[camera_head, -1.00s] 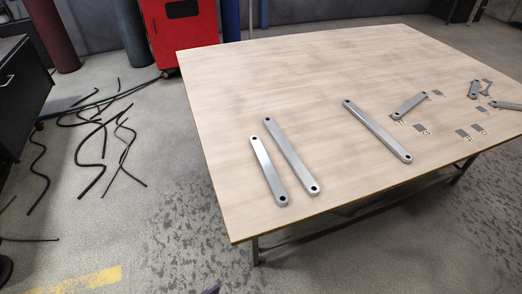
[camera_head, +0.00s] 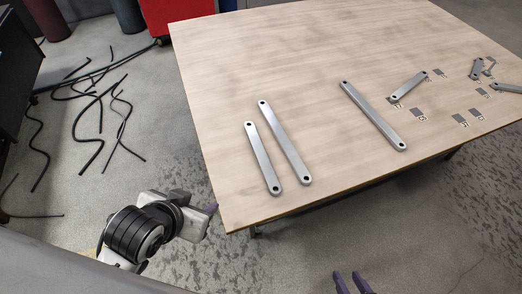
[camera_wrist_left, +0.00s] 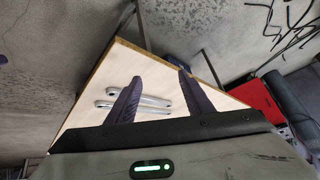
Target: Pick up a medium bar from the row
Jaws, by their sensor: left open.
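Two silver bars with a dark hole at each end lie side by side near the table's left front: a shorter one (camera_head: 262,158) and a longer one (camera_head: 285,142). A third long bar (camera_head: 373,116) lies to their right. I cannot tell which is the medium one. My left gripper (camera_head: 211,208) is just off the table's left front edge, apart from the bars. In the left wrist view its fingers (camera_wrist_left: 160,88) are spread and empty, with two bars (camera_wrist_left: 150,98) beyond, partly hidden by a finger. My right gripper (camera_head: 352,282) shows two separated fingertips at the bottom edge.
The wooden table (camera_head: 225,75) has free room between the bar pair and the third bar. A small bar (camera_head: 408,86), more small brackets (camera_head: 477,68) and several grey labels (camera_head: 417,113) lie at right. Black hoses (camera_head: 100,115) lie on the floor at left.

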